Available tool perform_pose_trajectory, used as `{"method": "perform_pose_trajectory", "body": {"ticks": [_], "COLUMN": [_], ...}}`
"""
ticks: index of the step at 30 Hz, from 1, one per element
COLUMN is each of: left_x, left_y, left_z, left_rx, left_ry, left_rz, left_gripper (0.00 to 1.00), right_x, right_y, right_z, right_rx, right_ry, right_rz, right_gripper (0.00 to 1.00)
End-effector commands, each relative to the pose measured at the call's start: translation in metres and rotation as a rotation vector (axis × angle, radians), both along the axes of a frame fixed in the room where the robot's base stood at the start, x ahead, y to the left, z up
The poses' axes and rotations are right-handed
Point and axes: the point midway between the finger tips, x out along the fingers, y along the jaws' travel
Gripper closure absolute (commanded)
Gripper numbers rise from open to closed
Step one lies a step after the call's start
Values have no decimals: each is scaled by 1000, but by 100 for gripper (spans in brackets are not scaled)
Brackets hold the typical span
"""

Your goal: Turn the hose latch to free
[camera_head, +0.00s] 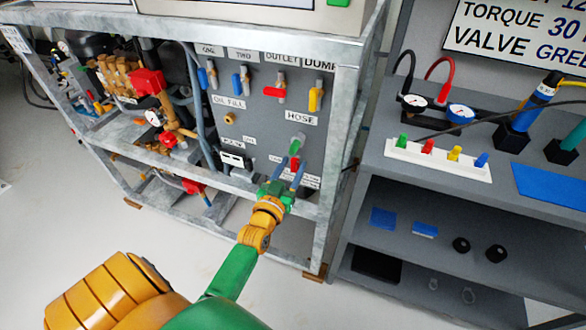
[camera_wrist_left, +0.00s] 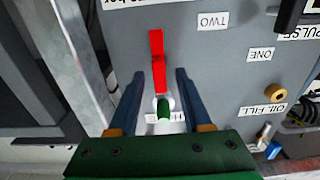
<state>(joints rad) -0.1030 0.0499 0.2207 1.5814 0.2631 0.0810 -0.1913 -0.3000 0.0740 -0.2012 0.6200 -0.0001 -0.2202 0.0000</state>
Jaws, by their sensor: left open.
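The hose latch sits on the grey pump panel under the HOSE label (camera_head: 301,118), with a green part (camera_head: 295,147) above a red part (camera_head: 294,164). In the left wrist view its long red part (camera_wrist_left: 158,58) stands nearly upright, with a green knob (camera_wrist_left: 164,109) at its lower end. My left gripper (camera_head: 288,165) is open and empty in front of the panel. Its blue fingers stand on either side of the latch in the left wrist view (camera_wrist_left: 160,76), with gaps showing. Contact depth cannot be told. My right gripper is not in view.
Several coloured valve handles, among them a yellow one (camera_head: 316,97), sit higher on the panel. The galvanised frame post (camera_head: 343,125) is close on the right. A shelf unit (camera_head: 410,192) with gauges and a white strip (camera_head: 437,160) of coloured pegs stands beyond it.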

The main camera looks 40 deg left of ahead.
Motion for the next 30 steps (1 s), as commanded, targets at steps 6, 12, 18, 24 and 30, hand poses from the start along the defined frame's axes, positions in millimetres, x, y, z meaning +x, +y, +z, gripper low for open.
{"method": "perform_pose_trajectory", "body": {"ticks": [6,12,18,24,30], "left_x": [0,0,0,0,0], "left_y": [0,0,0,0,1], "left_z": [0,0,0,1,1], "left_rx": [0,0,-6,-62,-198], "left_ry": [0,0,-1,-14,-46], "left_rz": [0,0,0,-1,-1], "left_gripper": [67,100,100,100,100], "right_x": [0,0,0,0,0], "right_y": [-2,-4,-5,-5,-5], "right_z": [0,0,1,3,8], "right_rx": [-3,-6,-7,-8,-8], "right_ry": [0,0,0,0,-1], "right_rz": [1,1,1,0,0], "right_gripper": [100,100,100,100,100]}}
